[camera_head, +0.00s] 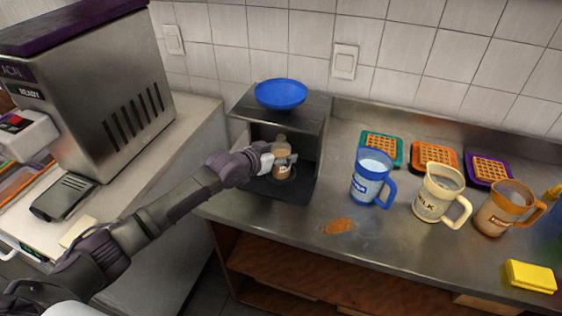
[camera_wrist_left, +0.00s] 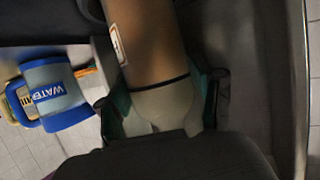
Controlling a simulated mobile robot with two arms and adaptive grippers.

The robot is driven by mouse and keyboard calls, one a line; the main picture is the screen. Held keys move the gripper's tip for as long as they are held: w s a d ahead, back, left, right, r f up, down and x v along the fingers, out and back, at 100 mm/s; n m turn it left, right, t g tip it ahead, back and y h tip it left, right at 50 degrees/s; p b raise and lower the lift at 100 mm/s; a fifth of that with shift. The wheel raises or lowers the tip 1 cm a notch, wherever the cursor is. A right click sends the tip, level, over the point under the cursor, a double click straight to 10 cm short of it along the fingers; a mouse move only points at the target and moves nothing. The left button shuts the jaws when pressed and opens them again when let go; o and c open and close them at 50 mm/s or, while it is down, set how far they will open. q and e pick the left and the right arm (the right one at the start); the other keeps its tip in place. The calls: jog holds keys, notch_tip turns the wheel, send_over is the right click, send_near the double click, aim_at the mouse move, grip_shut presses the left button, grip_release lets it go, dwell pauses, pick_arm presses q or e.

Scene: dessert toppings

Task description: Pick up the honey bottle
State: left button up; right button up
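A brown bottle with a pale top, which I take for the honey bottle (camera_head: 284,173), stands in the opening of a dark box-like unit on the counter. Its label is too small to read. My left gripper (camera_head: 279,159) reaches into this opening from the left, with its fingers around the bottle. In the left wrist view the bottle (camera_wrist_left: 150,45) fills the middle, its pale end towards my palm. The fingers of my left gripper (camera_wrist_left: 160,105) lie close against both its sides and appear shut on it. My right gripper is not in view.
The dark unit (camera_head: 307,110) has a blue bowl (camera_head: 281,94) on top. To its right stand a blue water mug (camera_head: 369,180), a cream milk mug (camera_head: 436,200) and an orange-brown mug (camera_head: 497,215), with waffles behind. A spill (camera_head: 337,226) and yellow sponge (camera_head: 530,276) lie in front.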

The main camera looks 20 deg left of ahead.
aim_at(276, 146)
pick_arm(q)
jog(key=c, duration=1)
jog(key=shift+r, duration=0.1)
jog(key=shift+w+r, duration=0.1)
jog(key=shift+r, duration=0.3)
jog(key=shift+s+a+r+b, duration=0.15)
jog(key=shift+s+r+b, duration=0.15)
jog(key=shift+r, duration=0.3)
jog(key=shift+s+a+r+b, duration=0.1)
jog(key=shift+s+r+b, duration=0.05)
jog(key=shift+r+b, duration=0.35)
jog(key=s+a+b, duration=0.1)
jog(key=s+a, duration=0.2)
jog(key=s, duration=0.4)
jog(key=s+a+b, duration=0.2)
jog(key=s+a, duration=0.2)
jog(key=s, duration=0.4)
jog(key=shift+s+r, duration=0.2)
jog(key=shift+s, duration=0.1)
